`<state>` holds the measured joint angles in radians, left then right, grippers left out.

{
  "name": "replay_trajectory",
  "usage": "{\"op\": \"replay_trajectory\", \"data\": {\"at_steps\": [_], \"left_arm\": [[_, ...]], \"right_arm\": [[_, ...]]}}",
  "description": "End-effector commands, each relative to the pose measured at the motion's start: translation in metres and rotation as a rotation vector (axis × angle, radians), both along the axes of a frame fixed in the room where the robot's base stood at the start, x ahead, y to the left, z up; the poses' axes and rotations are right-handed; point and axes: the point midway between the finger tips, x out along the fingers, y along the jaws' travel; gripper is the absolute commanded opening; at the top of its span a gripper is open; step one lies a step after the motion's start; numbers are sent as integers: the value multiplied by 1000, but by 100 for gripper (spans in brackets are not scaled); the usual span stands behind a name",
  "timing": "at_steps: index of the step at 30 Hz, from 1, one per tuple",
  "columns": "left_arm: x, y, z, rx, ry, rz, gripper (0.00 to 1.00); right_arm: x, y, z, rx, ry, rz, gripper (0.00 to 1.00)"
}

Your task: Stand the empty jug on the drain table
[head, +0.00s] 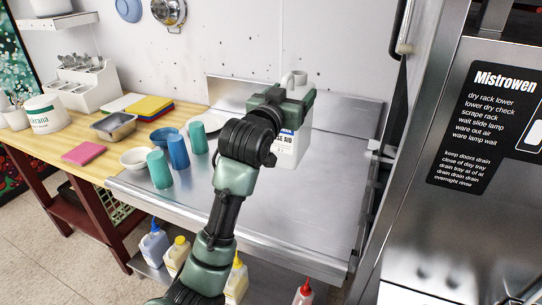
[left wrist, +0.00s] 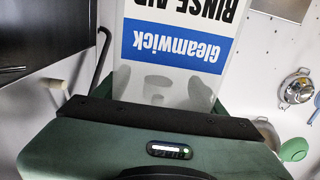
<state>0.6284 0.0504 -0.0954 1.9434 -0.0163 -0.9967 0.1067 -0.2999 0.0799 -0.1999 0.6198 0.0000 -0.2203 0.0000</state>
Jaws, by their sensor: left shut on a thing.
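The jug (head: 287,150) is white with a blue and black "RINSE AID" label, upright over the steel drain table (head: 325,210) in the head view. Its pale handle or top (head: 298,78) shows above my gripper. My left gripper (head: 284,102) is shut on the jug's upper part. In the left wrist view the jug (left wrist: 178,50) fills the space beyond the jaws, its "Gleamwick" label reading upside down. My arm hides part of the jug, and I cannot tell whether its base touches the table. My right gripper is not in view.
Teal and blue cups (head: 178,152) and bowls (head: 133,158) stand at the table's left end. A tall steel machine (head: 450,230) closes the right side. The table's front right is clear. Several bottles (head: 178,254) stand on the shelf below.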

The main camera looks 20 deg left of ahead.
Motion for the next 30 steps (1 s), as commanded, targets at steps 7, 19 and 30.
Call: {"op": "replay_trajectory", "data": {"at_steps": [7, 19, 30], "left_arm": [[-1, 0, -68, 1, 9, 0, 6], [-1, 0, -143, 0, 1, 0, 6], [-1, 0, -187, 1, 1, 0, 6]], "right_arm": [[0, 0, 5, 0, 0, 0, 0], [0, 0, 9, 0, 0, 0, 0], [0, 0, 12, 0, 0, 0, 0]]}}
